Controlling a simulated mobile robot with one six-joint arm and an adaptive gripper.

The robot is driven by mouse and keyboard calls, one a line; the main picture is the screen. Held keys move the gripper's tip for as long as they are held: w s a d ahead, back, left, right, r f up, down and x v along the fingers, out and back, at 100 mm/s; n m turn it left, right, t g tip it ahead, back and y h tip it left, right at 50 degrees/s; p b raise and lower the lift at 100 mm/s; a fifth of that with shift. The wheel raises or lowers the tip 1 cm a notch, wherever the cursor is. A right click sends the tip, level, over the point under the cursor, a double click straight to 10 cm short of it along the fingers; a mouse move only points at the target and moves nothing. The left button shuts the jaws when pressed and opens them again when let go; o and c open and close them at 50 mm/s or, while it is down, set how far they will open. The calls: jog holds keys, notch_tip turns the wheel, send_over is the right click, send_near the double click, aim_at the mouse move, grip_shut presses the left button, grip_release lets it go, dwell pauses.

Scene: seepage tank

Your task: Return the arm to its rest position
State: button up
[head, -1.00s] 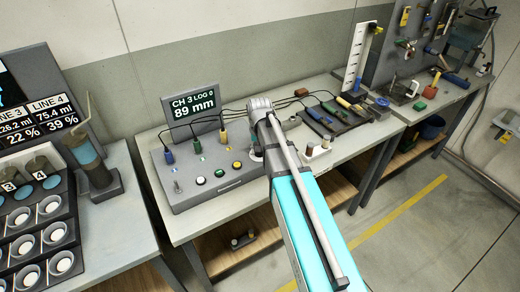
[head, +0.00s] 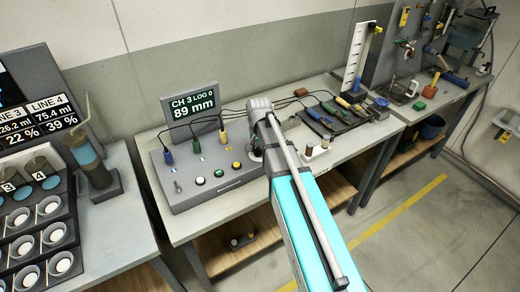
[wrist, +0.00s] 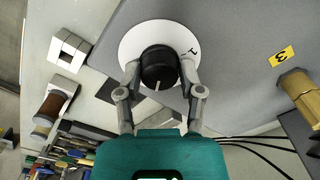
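My gripper (wrist: 159,68) is in the wrist view with its two fingers spread, one on each side of a black knob (wrist: 159,70). A thin gap shows between each fingertip and the knob. The knob sits on a round white dial (wrist: 128,45) on a grey panel, its pale pointer line towards the bottom of the picture. In the head view my arm reaches out to the right end of the grey control box (head: 200,203) and largely hides the gripper and knob. I cannot tell the exact height of the fingertips over the panel.
A display (head: 193,105) reading "CH 3 LOG 0 89 mm" stands behind the box. Plugs with black cables (head: 223,135) rise from the box. A rack of cups (head: 40,225) is left.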

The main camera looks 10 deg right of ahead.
jog(key=o, duration=0.3)
jog(key=shift+r, duration=0.1)
dwell(0.3)
